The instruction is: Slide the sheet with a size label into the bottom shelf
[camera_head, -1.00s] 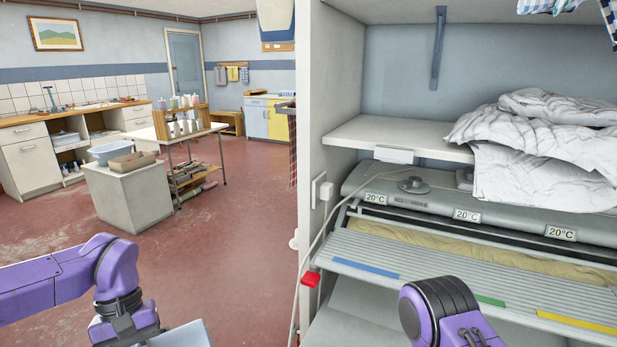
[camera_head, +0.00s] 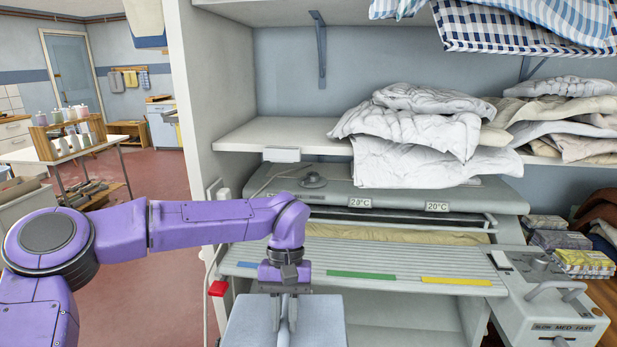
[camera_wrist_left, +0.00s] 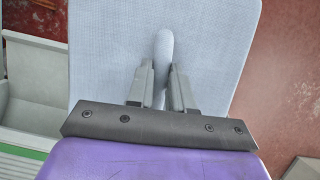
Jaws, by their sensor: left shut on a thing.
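The folded pale blue sheet (camera_head: 321,326) is at the bottom centre of the head view, in front of the ironer cabinet. My left gripper (camera_head: 284,325) points down at it and is shut on a raised fold. In the left wrist view the sheet (camera_wrist_left: 212,55) spreads out below the fingers (camera_wrist_left: 161,98), which pinch the pale fold between them. I see no size label on the visible face. The bottom shelf (camera_head: 398,332) is the pale space under the ironer's slatted feed board, partly hidden by the board and sheet. My right gripper is out of view.
The slatted feed board (camera_head: 355,264) with coloured strips juts out above the bottom shelf. A control box with a handle (camera_head: 550,310) stands at right. White linens (camera_head: 420,130) lie on the upper shelf.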

